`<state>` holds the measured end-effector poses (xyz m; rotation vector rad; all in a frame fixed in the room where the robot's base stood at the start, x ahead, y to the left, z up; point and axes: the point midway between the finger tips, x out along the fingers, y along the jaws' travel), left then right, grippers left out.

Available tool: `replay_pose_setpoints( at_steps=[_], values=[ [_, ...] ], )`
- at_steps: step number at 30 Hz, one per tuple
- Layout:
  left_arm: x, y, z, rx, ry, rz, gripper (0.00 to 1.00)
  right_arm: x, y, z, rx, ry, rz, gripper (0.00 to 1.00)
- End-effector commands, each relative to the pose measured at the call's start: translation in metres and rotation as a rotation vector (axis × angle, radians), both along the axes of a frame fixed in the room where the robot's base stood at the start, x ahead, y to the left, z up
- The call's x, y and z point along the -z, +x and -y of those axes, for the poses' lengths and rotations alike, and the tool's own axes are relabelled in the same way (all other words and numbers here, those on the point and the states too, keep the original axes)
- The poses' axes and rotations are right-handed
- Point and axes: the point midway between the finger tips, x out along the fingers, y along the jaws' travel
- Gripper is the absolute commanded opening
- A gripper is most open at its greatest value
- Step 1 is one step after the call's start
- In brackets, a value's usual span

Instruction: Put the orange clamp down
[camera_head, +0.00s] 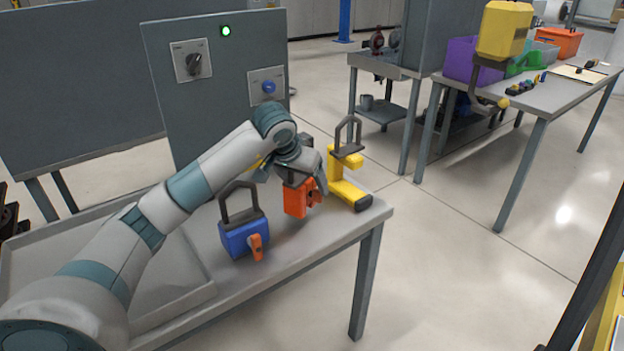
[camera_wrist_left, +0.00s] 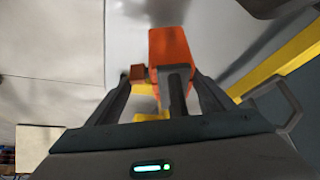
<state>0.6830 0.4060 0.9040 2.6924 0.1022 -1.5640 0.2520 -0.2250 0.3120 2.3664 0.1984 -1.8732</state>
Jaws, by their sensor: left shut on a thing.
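The orange clamp (camera_head: 297,199) is at the far right end of the grey table (camera_head: 330,233), between a blue clamp and a yellow clamp. It also shows in the left wrist view (camera_wrist_left: 169,47), between the fingers. My left gripper (camera_head: 305,178) is above it and shut on its dark handle (camera_wrist_left: 177,85). The gripper and arm hide most of the handle in the head view. I cannot tell whether the orange clamp touches the tabletop. My right gripper is not in view.
A blue clamp (camera_head: 243,236) with a dark handle stands close on the left. A yellow clamp (camera_head: 345,186) stands close on the right by the table edge. A grey panel (camera_head: 213,90) with a green light rises behind. A tray (camera_head: 193,296) lies at the left.

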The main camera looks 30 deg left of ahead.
Motion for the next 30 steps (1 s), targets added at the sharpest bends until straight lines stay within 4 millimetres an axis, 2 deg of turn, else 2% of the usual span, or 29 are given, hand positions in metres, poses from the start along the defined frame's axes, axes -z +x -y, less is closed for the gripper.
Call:
replay_pose_setpoints(
  at_steps=[12, 17, 24, 30],
  values=[
    [-0.001, 0.001, -0.001, 0.000, -0.001, 0.007, 0.13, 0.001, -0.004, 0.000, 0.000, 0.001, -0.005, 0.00],
    [0.010, 0.001, 0.000, 0.000, -0.002, 0.005, 0.13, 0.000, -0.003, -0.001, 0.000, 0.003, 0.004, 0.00],
    [0.032, 0.001, 0.000, 0.000, -0.001, 0.005, 0.13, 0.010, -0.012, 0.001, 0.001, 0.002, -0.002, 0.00],
    [0.037, 0.001, -0.001, -0.002, 0.000, 0.008, 0.13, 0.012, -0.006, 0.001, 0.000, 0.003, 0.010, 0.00]
  ],
)
